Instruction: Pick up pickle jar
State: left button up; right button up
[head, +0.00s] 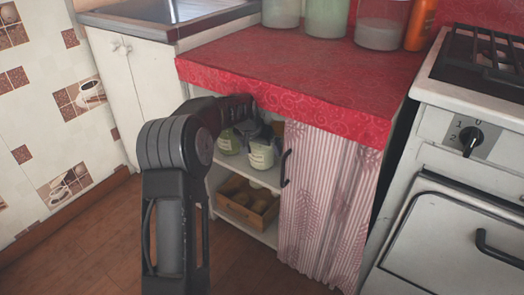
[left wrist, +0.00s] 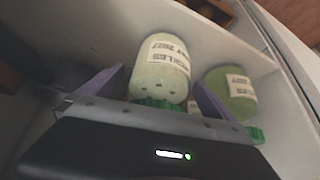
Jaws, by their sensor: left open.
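A pickle jar (head: 262,155) with a pale label stands on the upper shelf of the open cabinet under the red counter. In the left wrist view the jar (left wrist: 165,72) is pale green, with a label reading "PICKLES". My left gripper (head: 256,134) reaches in at the jar's top and partly hides it. Its purple fingers (left wrist: 157,78) are open, one on each side of the jar; I cannot tell whether they touch it. A second, greener jar (head: 229,142) stands to the left; it also shows in the left wrist view (left wrist: 230,92), outside the fingers. My right gripper is not in view.
The red counter top (head: 300,65) overhangs the shelf closely above my gripper. A striped curtain door (head: 325,200) with a black handle is just right of the opening. A wooden crate (head: 246,210) sits on the lower shelf. A stove (head: 455,190) stands at the right.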

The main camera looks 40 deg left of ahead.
pick_arm(q)
jog(key=c, duration=1.9)
jog(key=shift+r, duration=0.15)
jog(key=shift+c, duration=0.7)
jog(key=shift+r, duration=0.1)
jog(key=shift+r+p, duration=0.25)
jog(key=shift+p, duration=0.4)
jog(key=shift+s, duration=0.35)
jog(key=s+d+p, duration=0.1)
jog(key=s+d, duration=0.1)
jog(key=s, duration=0.6)
jog(key=s+d+p, duration=0.1)
jog(key=s+p, duration=0.1)
jog(key=s, duration=0.6)
jog(key=shift+s+d+f, duration=0.15)
jog(key=shift+s+d, duration=0.25)
